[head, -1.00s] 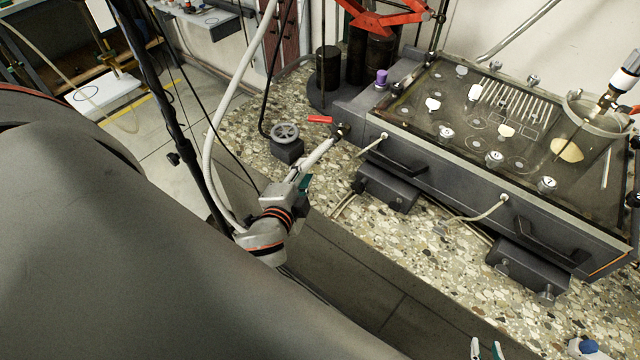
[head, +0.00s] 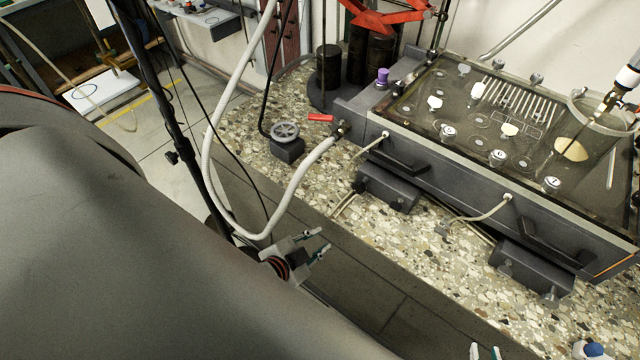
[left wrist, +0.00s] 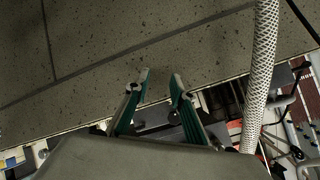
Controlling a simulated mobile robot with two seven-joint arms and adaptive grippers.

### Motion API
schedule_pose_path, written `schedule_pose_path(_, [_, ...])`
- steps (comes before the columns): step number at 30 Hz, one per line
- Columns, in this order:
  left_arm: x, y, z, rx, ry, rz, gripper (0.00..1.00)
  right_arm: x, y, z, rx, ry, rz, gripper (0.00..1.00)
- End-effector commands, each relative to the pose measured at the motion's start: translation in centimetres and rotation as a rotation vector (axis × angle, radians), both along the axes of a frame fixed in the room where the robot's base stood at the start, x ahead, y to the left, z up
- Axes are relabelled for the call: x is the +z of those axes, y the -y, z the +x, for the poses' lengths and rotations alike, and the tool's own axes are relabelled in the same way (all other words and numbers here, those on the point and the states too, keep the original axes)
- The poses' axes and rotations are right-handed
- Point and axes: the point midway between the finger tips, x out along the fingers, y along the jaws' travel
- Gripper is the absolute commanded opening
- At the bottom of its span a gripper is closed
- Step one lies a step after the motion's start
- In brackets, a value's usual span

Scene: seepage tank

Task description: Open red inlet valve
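The red inlet valve handle (head: 320,117) lies roughly level in the head view, beside the dark fitting at the tank's left end. A white braided hose (head: 300,172) runs from that fitting and loops down to the left. My left gripper (head: 322,239) is open and empty, well below the red handle and near the hose's low bend. In the left wrist view its fingers (left wrist: 161,78) are apart over dark floor, with the hose (left wrist: 259,70) to their right. My right gripper (head: 486,352) shows only its fingertips at the bottom edge, spread apart.
The seepage tank (head: 460,185) stands on the pebbled worktop (head: 420,240). A grey handwheel (head: 285,132) sits left of the red handle. Black drums (head: 328,70) stand behind.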

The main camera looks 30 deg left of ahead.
Motion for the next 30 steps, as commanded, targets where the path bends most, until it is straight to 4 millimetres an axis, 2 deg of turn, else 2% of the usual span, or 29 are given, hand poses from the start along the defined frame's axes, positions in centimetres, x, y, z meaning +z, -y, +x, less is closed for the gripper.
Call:
schedule_pose_path(3, [-1.4, 1.0, -1.1, 0.003, -0.02, -0.073, 0.24, -0.3, 0.0, -0.1, 0.001, -0.002, 0.0, 0.22])
schedule_pose_path(9, [-2.6, 2.1, -2.2, 0.012, -0.038, -0.155, 0.24, -0.5, 0.0, -0.1, 0.0, -0.003, 0.0, 0.22])
schedule_pose_path(23, [-2.9, 2.4, -2.4, 0.014, -0.04, -0.179, 0.24, -0.5, 0.0, -0.1, 0.0, -0.003, 0.0, 0.22])
schedule_pose_path(26, [-2.4, 1.5, -1.8, -0.011, -0.016, -0.146, 0.24, -0.4, 0.0, -0.1, -0.001, -0.003, 0.001, 0.22])
schedule_pose_path(30, [0.4, -2.1, 1.2, -0.125, 0.099, 0.004, 0.24, 0.0, -0.1, -0.1, -0.002, -0.004, 0.005, 0.22])
